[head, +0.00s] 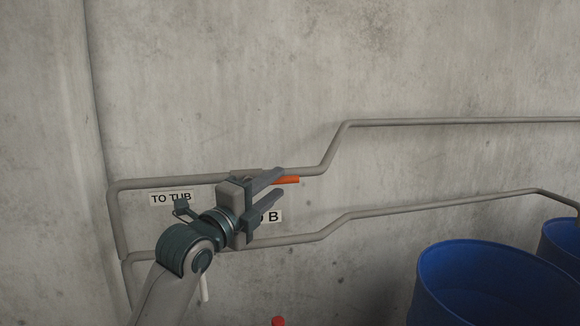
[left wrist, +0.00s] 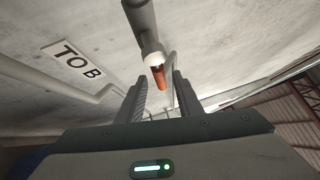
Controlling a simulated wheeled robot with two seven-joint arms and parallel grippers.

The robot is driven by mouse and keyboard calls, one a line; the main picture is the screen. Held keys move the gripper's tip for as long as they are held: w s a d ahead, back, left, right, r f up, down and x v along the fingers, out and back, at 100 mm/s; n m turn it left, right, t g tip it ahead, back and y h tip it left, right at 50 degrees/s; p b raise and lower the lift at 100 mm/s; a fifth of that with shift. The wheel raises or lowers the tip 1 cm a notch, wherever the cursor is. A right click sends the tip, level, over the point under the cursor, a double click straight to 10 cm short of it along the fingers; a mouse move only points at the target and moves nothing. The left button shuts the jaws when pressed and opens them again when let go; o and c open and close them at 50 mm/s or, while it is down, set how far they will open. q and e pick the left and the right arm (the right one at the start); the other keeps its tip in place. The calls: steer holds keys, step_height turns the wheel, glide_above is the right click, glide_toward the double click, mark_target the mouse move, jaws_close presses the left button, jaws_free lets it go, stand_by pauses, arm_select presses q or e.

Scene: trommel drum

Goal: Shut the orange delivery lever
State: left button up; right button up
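The orange lever (head: 287,180) shows in the head view just below the upper grey pipe, its right end sticking out past my left gripper (head: 283,184). Its mount is hidden behind the gripper. In the left wrist view the orange lever (left wrist: 158,76) extends from a pale collar on a grey pipe. It appears in the gap between the two fingers of my left gripper (left wrist: 159,78), which are apart. I cannot tell whether either finger touches it. My right gripper is in neither view.
The upper pipe (head: 430,122) and lower pipe (head: 400,210) run along the concrete wall. A "TO TUB" label (head: 171,198) is left of my gripper; a "TO B" label (left wrist: 78,60) is partly covered in the head view. Blue barrels (head: 475,262) stand at lower right.

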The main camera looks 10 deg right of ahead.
arm_select(q)
steer(key=p+x, duration=0.2)
steer(key=x, duration=0.5)
jaws_close()
